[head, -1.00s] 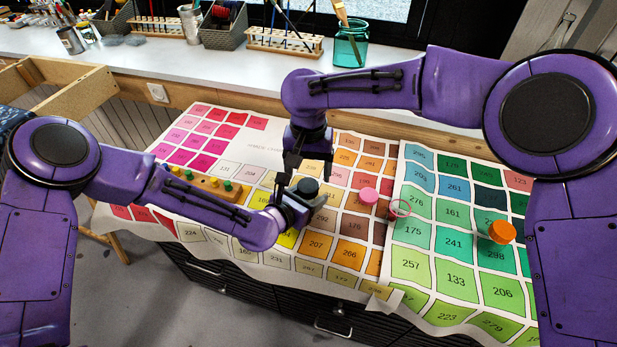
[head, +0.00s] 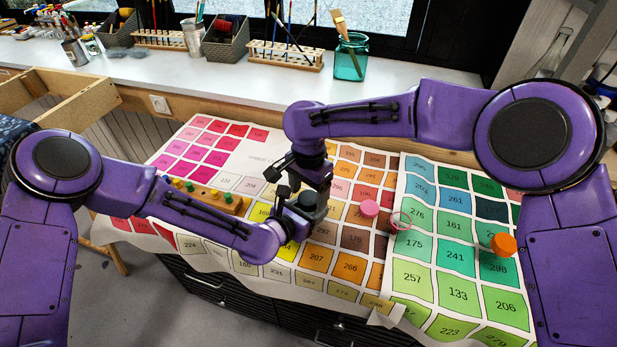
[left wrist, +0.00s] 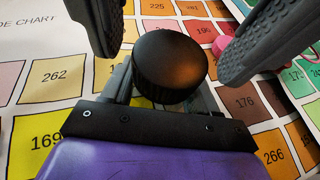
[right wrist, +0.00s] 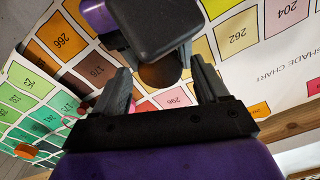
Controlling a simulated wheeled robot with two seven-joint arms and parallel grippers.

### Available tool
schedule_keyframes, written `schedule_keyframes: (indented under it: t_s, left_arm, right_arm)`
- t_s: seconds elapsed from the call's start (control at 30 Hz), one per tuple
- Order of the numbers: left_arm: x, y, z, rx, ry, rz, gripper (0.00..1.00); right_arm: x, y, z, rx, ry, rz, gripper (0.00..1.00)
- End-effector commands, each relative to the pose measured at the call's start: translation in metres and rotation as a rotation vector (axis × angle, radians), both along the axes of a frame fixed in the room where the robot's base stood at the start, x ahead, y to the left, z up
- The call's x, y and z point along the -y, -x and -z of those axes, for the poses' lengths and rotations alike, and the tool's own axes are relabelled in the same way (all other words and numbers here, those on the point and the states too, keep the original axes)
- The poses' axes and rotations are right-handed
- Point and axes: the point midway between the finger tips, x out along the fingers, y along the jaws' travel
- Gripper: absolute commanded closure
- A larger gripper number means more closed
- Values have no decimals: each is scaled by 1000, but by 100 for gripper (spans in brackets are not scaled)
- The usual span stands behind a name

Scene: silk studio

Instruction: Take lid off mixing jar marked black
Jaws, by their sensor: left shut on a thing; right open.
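The jar's round black lid (left wrist: 170,62) shows in the left wrist view, directly in front of my left gripper. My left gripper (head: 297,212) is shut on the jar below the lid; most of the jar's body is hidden. My right gripper (head: 290,190) is above it, open, its fingers pointing down. In the left wrist view its two dark fingers stand on either side of the lid, apart from it. In the right wrist view, the lid (right wrist: 160,75) appears dark brown between the open fingers, partly hidden by my left gripper's dark housing. In the head view my grippers hide the lid.
A pink-lidded jar (head: 369,208), a pinkish ring (head: 401,221) and an orange lid (head: 503,244) are to the right on the colour chart (head: 440,262). A wooden peg rack (head: 205,196) lies left. The shelf behind holds brushes and a teal jar (head: 350,60).

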Motion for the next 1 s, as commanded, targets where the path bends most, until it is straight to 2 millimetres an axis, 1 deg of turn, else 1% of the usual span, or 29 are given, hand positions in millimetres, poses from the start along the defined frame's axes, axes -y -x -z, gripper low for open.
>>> schedule_keyframes:
  t_s: [0.1,0.33,0.37,0.4,0.47,0.5,0.53,0.67,0.77,1.0]
  left_arm:
    - [0,0,0,0,0,0,100]
    - [0,0,0,0,0,0,100]
    - [0,0,0,0,0,0,100]
    - [0,0,0,1,1,0,100]
    - [0,0,0,1,1,0,100]
    - [0,0,0,0,0,0,100]
    - [0,0,0,0,0,0,100]
    - [0,0,0,0,0,0,100]
    - [0,0,0,0,0,0,100]
    - [0,0,0,0,0,0,100]
  right_arm:
    - [0,0,8,0,-1,0,26]
    - [0,0,9,1,-1,0,26]
    - [0,0,9,1,-1,0,33]
    - [0,0,9,1,-1,0,46]
    - [0,0,9,1,-1,0,66]
    - [0,0,9,1,-1,0,79]
    - [0,0,9,1,-1,0,84]
    - [0,0,9,1,-1,-1,85]
    - [0,0,8,2,-1,-56,85]
    - [0,0,8,3,-1,-485,85]
